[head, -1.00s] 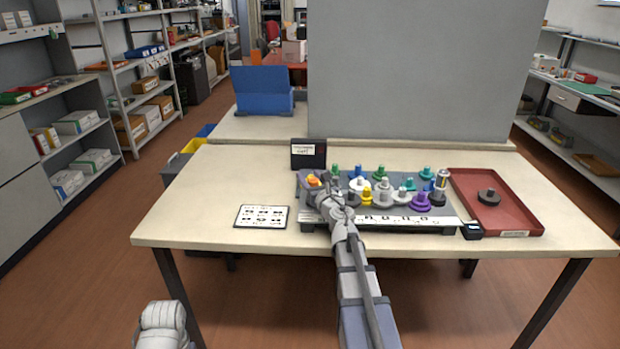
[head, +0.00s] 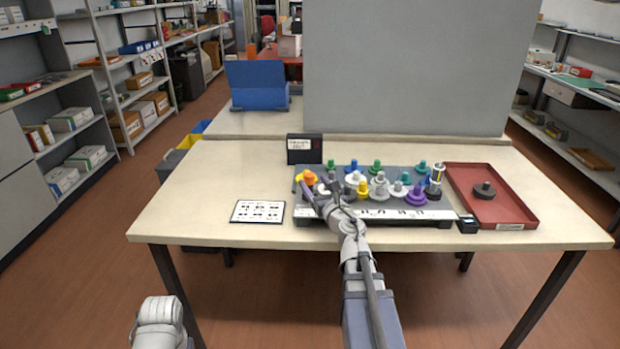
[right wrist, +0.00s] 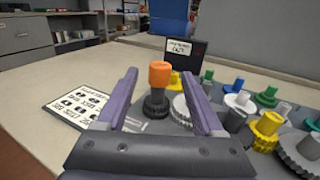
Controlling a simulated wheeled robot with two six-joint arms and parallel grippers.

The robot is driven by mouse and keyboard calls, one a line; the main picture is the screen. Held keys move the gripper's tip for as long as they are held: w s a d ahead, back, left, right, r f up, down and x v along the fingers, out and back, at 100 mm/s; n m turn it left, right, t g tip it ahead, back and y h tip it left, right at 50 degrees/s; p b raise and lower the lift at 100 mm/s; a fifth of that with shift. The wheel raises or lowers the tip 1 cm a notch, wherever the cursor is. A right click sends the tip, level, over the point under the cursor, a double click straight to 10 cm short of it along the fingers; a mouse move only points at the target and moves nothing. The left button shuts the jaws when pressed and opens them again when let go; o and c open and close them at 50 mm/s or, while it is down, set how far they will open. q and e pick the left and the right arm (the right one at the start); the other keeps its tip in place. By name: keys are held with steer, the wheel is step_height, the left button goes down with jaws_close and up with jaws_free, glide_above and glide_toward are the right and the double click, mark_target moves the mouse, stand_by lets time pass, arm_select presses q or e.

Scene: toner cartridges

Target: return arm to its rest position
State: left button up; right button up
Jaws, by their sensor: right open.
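My right gripper (head: 306,187) is open over the left end of the grey rack (head: 336,212). In the right wrist view its two purple fingers (right wrist: 159,76) are spread, with nothing clamped. An orange-topped cartridge with a dark base (right wrist: 158,86) stands upright, seen in the gap between the fingers; I cannot tell whether it is between them or just beyond. Its orange top also shows in the head view (head: 309,178). A pale part of my left arm shows at bottom left; the left gripper is out of view.
Several coloured cartridges, including a purple one (head: 416,196), stand on the rack to the right. A red tray (head: 514,208) holds a dark round piece (head: 484,189). A printed card (head: 258,211) lies left; a small black sign (head: 304,148) stands behind. The table's left side is clear.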

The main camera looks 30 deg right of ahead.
mark_target(308, 174)
steer(key=shift+s, duration=0.3)
steer(key=shift+w, duration=0.1)
steer(key=w, duration=0.5)
steer(key=w+d, duration=0.1)
steer(key=w, duration=0.1)
steer(key=shift+w, duration=0.4)
steer(key=shift+s, duration=0.1)
